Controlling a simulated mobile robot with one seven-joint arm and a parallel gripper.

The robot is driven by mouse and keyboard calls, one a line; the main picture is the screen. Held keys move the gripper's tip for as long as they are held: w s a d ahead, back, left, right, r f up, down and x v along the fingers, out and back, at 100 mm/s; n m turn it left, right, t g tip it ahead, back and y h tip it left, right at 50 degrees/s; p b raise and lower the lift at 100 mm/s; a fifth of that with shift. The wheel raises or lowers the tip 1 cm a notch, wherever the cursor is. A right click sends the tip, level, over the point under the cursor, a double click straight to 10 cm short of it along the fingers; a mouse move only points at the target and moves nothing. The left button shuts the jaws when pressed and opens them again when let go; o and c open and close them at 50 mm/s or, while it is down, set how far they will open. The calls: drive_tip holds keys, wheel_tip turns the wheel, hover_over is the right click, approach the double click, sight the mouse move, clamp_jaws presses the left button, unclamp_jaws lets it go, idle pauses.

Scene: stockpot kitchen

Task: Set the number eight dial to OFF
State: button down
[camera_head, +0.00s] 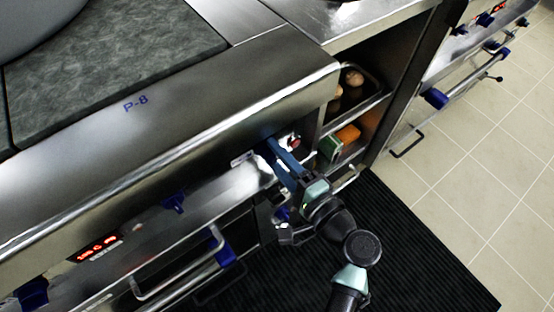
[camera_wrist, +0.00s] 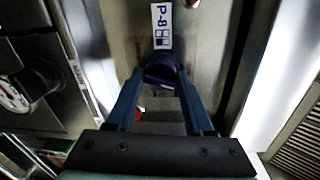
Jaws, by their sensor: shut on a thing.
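The number eight dial (camera_wrist: 160,70) is a dark blue knob on the steel front panel, under a white label marked P-8 (camera_wrist: 162,25) in the wrist view. My gripper (camera_wrist: 161,92) has its two blue fingers on either side of the knob, shut on it. In the head view my gripper (camera_head: 272,148) reaches the panel under the counter edge, and its fingers hide the dial. The dial's pointer and OFF mark cannot be made out.
Another blue knob (camera_head: 174,202) and a red display (camera_head: 97,249) are to the left. A white gauge (camera_wrist: 14,94) is left in the wrist view. Open shelves hold a green box (camera_head: 330,148) and an orange box (camera_head: 348,134).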

drive_tip(key=n+b, duration=0.2)
drive_tip(key=n, duration=0.1)
drive_tip(key=shift+d+r+h, duration=0.1)
drive_tip(key=shift+h, duration=0.2)
drive_tip(key=shift+n+b, duration=0.3)
drive_tip(key=shift+n, duration=0.1)
drive_tip(key=shift+c, duration=1.6)
unclamp_jaws()
drive_tip(key=f+p+v, duration=0.1)
drive_tip(key=p+v, duration=0.1)
drive_tip(key=v, duration=1)
drive_tip(key=shift+s+d+r, duration=0.2)
drive_tip(key=shift+s+r, duration=0.15)
drive_tip(key=shift+s, duration=0.05)
